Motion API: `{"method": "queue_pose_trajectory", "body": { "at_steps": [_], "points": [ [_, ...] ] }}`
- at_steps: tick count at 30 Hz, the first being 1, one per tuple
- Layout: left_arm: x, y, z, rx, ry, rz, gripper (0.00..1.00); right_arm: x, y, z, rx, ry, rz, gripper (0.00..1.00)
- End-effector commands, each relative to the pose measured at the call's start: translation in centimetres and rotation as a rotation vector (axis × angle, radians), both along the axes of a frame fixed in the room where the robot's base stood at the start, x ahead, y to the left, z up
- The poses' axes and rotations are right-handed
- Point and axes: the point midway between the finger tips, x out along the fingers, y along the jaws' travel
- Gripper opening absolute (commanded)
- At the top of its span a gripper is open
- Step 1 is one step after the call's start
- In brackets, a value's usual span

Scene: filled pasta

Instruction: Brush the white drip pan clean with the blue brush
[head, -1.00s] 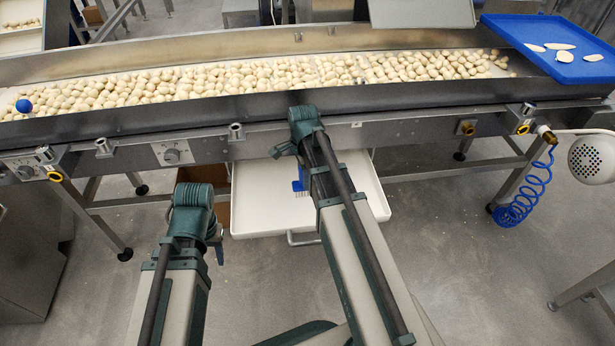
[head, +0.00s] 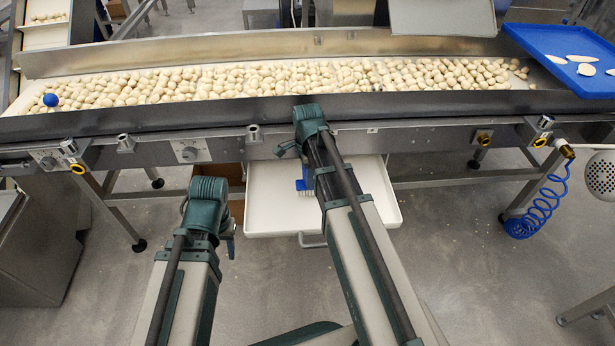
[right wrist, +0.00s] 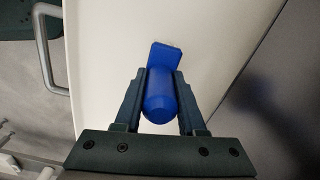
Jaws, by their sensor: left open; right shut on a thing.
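The white drip pan (head: 366,190) sticks out below the conveyor, a metal handle on its front edge. In the right wrist view the pan (right wrist: 225,45) fills most of the middle. My right gripper (right wrist: 160,78) is shut on the handle of the blue brush (right wrist: 160,100), over the pan. In the head view the brush (head: 308,176) shows beside my right arm with light bristles down; I cannot tell whether they touch the pan. My left gripper (head: 229,243) is left of the pan, mostly hidden by its own wrist; no object shows in it.
The conveyor (head: 420,105) full of pasta runs above the pan; its frame carries knobs and fittings. A brown box (head: 236,180) stands by the pan's left side. A blue tray (head: 530,42) and a coiled blue hose (head: 540,205) are at right.

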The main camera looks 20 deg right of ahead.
Motion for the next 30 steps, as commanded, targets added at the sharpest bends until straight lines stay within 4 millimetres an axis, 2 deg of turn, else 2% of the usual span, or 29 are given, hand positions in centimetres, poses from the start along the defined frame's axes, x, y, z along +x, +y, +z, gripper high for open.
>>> {"method": "queue_pose_trajectory", "body": {
  "at_steps": [1, 11, 23, 30],
  "points": [
    [0.0, 0.0, 1.1, 0.001, 0.000, 0.001, 0.50, 0.0, 0.0, 1.1, 0.000, 0.000, 0.000, 0.00],
    [0.0, 0.0, 4.1, -0.001, 0.001, 0.004, 0.50, 0.0, 0.0, 4.1, 0.000, 0.000, 0.000, 0.00],
    [-0.1, -0.1, 4.3, -0.002, 0.001, 0.004, 0.50, 0.0, 0.0, 4.3, 0.000, 0.000, 0.000, 0.00],
    [-0.1, -0.1, 6.1, -0.002, 0.001, 0.004, 0.50, 0.0, 0.0, 6.1, 0.000, 0.000, 0.000, 0.00]
  ]
}}
